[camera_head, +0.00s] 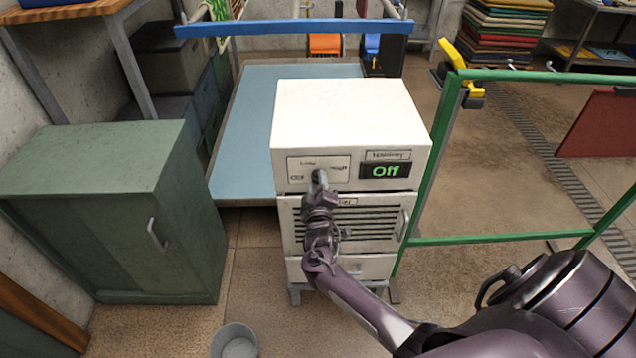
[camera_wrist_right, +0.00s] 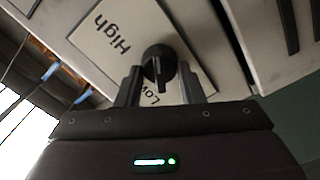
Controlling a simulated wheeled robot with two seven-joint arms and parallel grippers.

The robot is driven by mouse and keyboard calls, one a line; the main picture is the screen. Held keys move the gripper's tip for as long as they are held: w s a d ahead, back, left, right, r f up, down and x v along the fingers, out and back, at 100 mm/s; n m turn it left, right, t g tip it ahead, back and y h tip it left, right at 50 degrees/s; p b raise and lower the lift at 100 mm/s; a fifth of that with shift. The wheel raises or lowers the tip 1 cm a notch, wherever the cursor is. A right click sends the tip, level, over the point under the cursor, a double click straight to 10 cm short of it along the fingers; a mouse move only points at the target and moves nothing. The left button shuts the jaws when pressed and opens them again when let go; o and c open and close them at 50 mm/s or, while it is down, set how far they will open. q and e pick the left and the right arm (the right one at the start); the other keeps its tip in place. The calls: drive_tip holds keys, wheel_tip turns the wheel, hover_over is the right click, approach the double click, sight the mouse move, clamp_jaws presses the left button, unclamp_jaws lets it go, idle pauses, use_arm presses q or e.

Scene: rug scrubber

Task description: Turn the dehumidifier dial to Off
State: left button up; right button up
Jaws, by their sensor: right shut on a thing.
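The dehumidifier (camera_head: 352,112) is a white box-shaped machine in the middle of the head view. Its display (camera_head: 386,170) reads "Off" in green. My right gripper (camera_head: 320,178) is at the label plate left of the display and hides the dial there. In the right wrist view the black round dial (camera_wrist_right: 158,62) sits on a plate with "High" and "Low" marks. The fingers of my right gripper (camera_wrist_right: 160,82) are on either side of the dial, shut on it. The "Off" mark on the plate is hidden in that view. My left gripper is not in view.
A green cabinet (camera_head: 120,200) stands to the left and a green metal frame (camera_head: 435,150) close to the right. A blue-topped cart (camera_head: 245,130) is behind. A grey bucket (camera_head: 234,342) is on the floor in front. Floor between cabinet and dehumidifier is clear.

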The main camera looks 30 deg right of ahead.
drive_tip(key=shift+n, duration=0.4)
drive_tip(key=o, duration=1)
drive_tip(key=b+v, duration=0.1)
drive_tip(key=v, duration=0.6)
drive_tip(key=shift+s+a, duration=0.25)
drive_tip(key=shift+s, duration=0.1)
